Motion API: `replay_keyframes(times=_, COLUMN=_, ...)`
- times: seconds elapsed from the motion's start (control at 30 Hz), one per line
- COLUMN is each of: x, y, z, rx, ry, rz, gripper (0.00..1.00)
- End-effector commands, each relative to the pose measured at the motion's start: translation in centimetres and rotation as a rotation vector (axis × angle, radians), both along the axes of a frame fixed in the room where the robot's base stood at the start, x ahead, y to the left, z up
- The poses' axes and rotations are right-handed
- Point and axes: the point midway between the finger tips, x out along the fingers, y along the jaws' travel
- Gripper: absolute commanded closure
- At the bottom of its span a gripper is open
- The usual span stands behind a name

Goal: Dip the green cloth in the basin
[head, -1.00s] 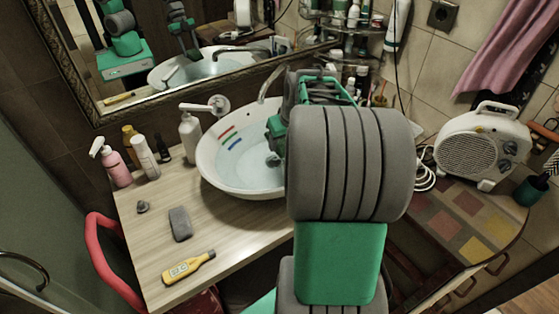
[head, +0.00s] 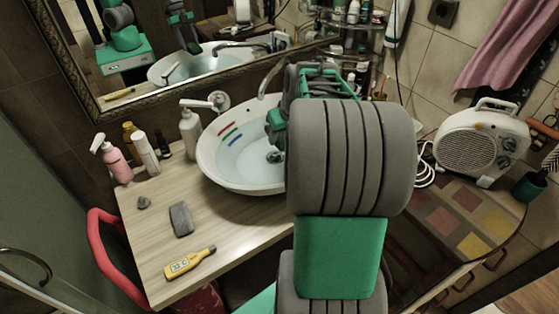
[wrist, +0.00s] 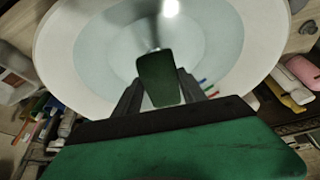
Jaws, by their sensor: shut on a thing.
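The green cloth (wrist: 158,80) is a small dark green piece in the wrist view. My gripper (wrist: 160,88) is shut on it, with one dark finger on each side. The white basin (head: 208,172) holds pale water and stands at the back of the counter; its rim also shows in the wrist view (wrist: 62,55). My gripper (head: 278,143) is over the right part of the basin in the head view, partly hidden by my arm. The cloth is not clear in the head view. Whether it touches the water, I cannot tell.
A tap (head: 268,80) rises behind the basin, beside my arm. A soap dispenser (head: 191,133) and a pink bottle (head: 115,160) stand left of it. A grey block (head: 181,219) and yellow thermometer (head: 190,262) lie on the counter. A white heater (head: 482,147) stands right.

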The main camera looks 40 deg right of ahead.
Motion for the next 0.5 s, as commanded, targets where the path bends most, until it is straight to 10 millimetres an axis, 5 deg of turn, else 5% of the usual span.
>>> replay_keyframes(times=0.27, x=0.0, y=0.0, z=0.4, rx=0.000, ry=-0.001, rz=0.000, gripper=0.84)
replay_keyframes(times=0.5, x=0.0, y=0.0, z=3.0, rx=0.000, ry=-0.001, rz=0.000, gripper=0.84)
